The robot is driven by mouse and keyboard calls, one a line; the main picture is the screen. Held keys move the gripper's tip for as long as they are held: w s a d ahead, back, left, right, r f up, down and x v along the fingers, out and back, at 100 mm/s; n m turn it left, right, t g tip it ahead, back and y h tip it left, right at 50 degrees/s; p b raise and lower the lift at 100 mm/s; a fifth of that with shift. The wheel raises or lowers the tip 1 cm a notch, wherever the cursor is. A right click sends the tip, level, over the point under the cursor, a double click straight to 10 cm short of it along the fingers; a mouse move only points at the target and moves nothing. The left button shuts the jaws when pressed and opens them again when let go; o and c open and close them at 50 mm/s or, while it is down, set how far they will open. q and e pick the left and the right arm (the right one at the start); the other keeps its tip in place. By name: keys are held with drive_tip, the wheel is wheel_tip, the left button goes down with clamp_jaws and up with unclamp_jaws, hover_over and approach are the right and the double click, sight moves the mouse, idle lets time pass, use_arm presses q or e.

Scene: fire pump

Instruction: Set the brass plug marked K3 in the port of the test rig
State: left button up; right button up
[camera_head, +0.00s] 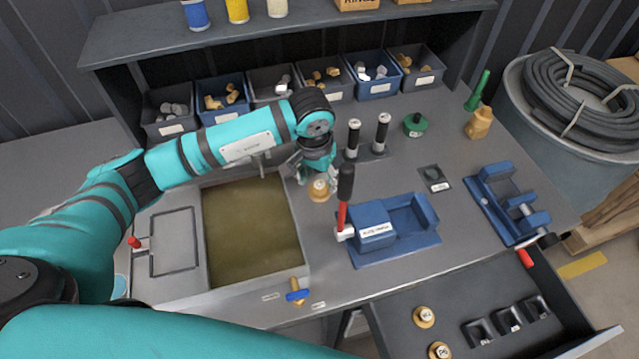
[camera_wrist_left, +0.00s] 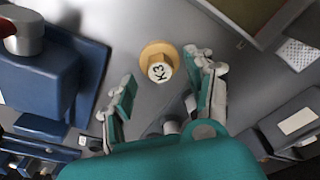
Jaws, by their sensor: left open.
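The brass plug marked K3 (camera_head: 319,189) stands upright on the grey bench beside the basin, its mark facing up. It also shows in the left wrist view (camera_wrist_left: 159,70). My left gripper (camera_head: 309,175) is open just above and behind the plug. In the left wrist view its fingers are spread on either side of the plug, apart from it. A blue fixture (camera_head: 408,252) with a white label stands to the right; its label is too small to read. I cannot tell for sure which fixture is the test rig, and no port shows clearly. My right gripper is out of view.
A basin (camera_head: 250,230) lies left of the plug. Two dark cylinders (camera_head: 367,137) stand behind. A blue vise (camera_head: 508,204) is at right. The open drawer (camera_head: 455,310) holds two more brass plugs.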

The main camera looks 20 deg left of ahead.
use_arm(q)
drive_tip(key=shift+w+f, duration=0.15)
drive_tip(key=shift+f, duration=0.9)
clamp_jaws()
